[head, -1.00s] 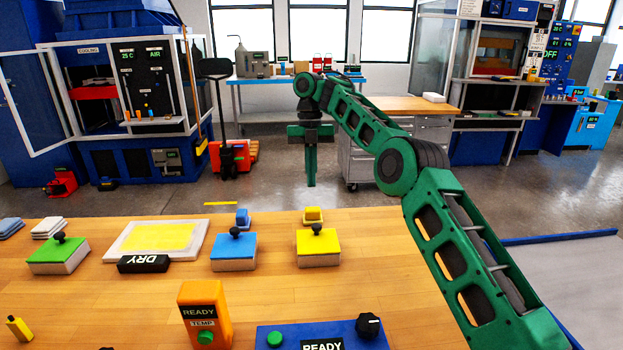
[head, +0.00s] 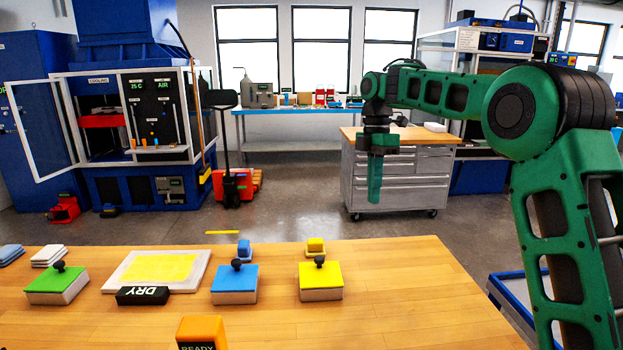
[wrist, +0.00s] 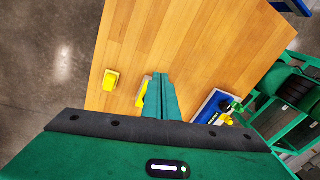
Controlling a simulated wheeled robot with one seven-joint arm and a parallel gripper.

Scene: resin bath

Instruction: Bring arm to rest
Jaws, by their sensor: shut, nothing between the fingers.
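My gripper (head: 375,180) hangs pointing down at the end of my green arm, beyond the far edge of the wooden table in the head view. Its fingers are together with nothing between them. In the wrist view my gripper (wrist: 160,80) shows its two green fingers side by side over the tabletop. The elbow of my arm is at the right of the head view, raised and bent. No object touches the gripper.
The wooden table (head: 400,290) bears yellow (head: 320,275), blue (head: 235,280) and green (head: 57,280) topped blocks and a framed yellow panel (head: 158,268). A grey drawer cabinet (head: 400,185) stands behind the gripper. Open floor (head: 300,215) lies between.

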